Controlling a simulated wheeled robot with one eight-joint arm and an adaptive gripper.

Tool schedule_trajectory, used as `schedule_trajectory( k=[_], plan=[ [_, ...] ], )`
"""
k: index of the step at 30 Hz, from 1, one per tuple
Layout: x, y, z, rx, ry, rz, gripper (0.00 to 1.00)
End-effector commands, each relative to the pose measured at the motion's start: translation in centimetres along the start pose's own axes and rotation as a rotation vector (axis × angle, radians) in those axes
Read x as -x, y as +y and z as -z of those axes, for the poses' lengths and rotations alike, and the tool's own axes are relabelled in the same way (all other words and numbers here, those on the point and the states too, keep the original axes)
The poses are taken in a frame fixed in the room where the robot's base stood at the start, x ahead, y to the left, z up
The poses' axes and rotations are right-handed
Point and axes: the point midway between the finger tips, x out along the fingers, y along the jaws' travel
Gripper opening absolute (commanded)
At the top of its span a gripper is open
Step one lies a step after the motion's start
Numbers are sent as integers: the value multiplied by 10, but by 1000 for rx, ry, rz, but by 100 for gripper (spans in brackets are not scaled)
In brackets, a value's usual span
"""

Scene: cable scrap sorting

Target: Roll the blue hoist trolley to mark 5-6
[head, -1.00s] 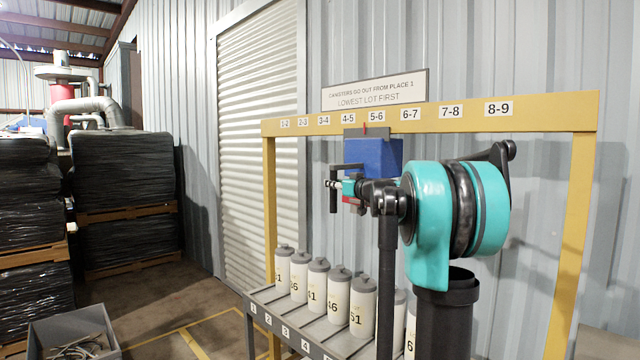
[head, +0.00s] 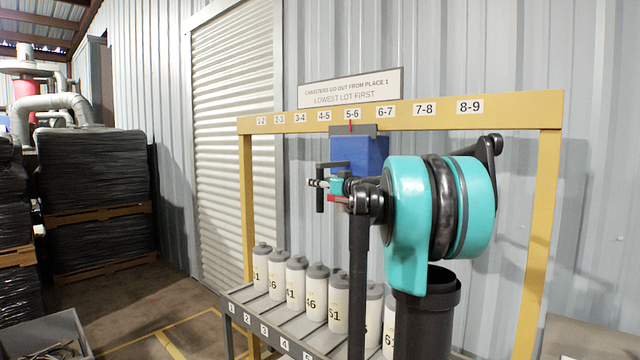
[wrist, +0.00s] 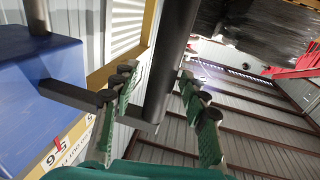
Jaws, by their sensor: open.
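The blue hoist trolley (head: 358,152) hangs on the yellow beam, and its red pointer (head: 350,126) stands at the 5-6 mark (head: 352,114), close to the label's middle. A black arm on the trolley carries an upright black handle bar (head: 320,200). My gripper (head: 318,184) is at that bar, left of the blue body. In the wrist view my gripper (wrist: 156,74) has its fingers apart, one on each side of the handle bar (wrist: 170,60). Whether a finger touches it I cannot tell. The trolley's blue body (wrist: 40,85) is at the left there.
Several white canisters (head: 297,278) stand on the grey rack (head: 250,300) below the beam. A sign (head: 350,89) is above the beam. Wrapped pallets (head: 95,170) and a grey bin (head: 40,335) are at the left. Floor beside the shutter is open.

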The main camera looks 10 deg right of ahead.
Motion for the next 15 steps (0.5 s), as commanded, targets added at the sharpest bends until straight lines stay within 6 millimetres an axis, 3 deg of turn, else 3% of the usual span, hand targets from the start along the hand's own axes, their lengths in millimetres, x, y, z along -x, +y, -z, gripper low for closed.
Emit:
schedule_trajectory(
  k=[7, 15],
  plan=[
    [14, 0, 0, 0, 0, -1, 44],
    [68, 1, 0, 0, 0, -3, 44]
  ],
)
